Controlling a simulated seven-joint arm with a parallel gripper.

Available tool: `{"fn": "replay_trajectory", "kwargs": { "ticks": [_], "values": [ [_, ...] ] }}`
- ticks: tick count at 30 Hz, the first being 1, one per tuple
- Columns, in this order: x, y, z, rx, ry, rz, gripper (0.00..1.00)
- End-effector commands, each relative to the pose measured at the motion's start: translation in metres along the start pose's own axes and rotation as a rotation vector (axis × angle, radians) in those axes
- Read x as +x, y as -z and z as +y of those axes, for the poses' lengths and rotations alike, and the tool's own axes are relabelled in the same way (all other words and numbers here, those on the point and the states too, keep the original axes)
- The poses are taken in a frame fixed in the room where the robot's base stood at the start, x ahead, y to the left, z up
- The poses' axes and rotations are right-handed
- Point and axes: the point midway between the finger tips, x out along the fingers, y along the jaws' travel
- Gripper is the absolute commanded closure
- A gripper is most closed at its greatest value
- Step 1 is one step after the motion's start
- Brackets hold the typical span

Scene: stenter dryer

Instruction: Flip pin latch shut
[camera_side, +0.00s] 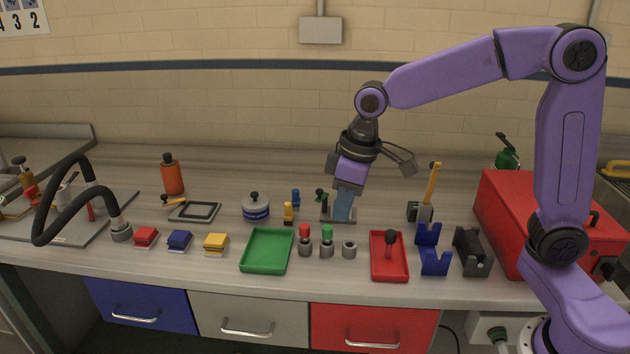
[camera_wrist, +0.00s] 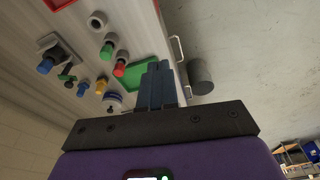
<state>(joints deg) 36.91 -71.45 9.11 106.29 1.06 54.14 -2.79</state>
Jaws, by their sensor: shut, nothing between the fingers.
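My gripper (camera_side: 342,219) is shut and empty, pointing down at mid-bench. Its blue fingers (camera_wrist: 158,68) are together in the wrist view. In the side view they hide part of a grey base plate (camera_side: 325,217); whether they touch it I cannot tell. No part is clearly identifiable as the pin latch. A grey block (camera_side: 422,212) with a raised yellow lever (camera_side: 432,184) stands to the right of my gripper. A dark square frame (camera_side: 195,212) lies to the left, beside a small orange lever with a dark tip (camera_side: 174,202).
A green tray (camera_side: 267,251), a red tray (camera_side: 389,257) and small grey cups (camera_side: 349,248) stand in front of my gripper. Blue and yellow knobs (camera_side: 289,211) are close on its left. A red box (camera_side: 540,220) blocks the right. Bare bench shows behind.

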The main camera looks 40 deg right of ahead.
Motion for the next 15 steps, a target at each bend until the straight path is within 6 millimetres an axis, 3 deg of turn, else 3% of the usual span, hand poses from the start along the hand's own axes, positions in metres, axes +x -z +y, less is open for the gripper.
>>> {"fn": "replay_trajectory", "kwargs": {
  "ticks": [6,15],
  "values": [
    [0.007,0.054,0.059,0.132,-0.028,0.043,1.0],
    [0.019,0.103,0.156,0.307,-0.077,0.105,1.0]
  ]
}}
